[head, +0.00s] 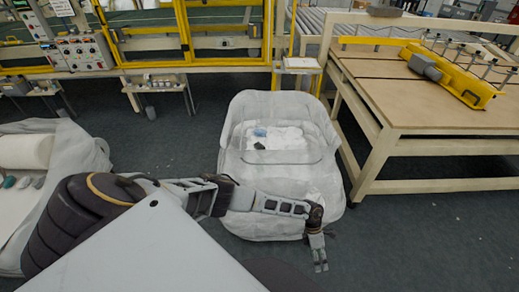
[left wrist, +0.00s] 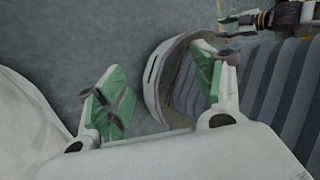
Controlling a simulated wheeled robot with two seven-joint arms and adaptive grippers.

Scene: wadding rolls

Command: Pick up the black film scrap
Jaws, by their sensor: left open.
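The black film scrap (head: 259,146) is a small dark patch on white material inside the clear-walled white bag or bin in the middle of the head view. A small blue piece (head: 260,132) lies just behind it. My left gripper (head: 319,262) hangs over the floor at the bag's front right corner, well apart from the scrap. The scrap does not show there. What seems to be my right gripper (left wrist: 232,26) shows small at the top right of that view.
The white bag (head: 240,215) stands on the dark floor. A wooden-topped table (head: 420,100) stands at right. A yellow-framed machine (head: 150,65) runs along the back. At left, another white bag holds a white roll (head: 25,152). Open floor lies right of my gripper.

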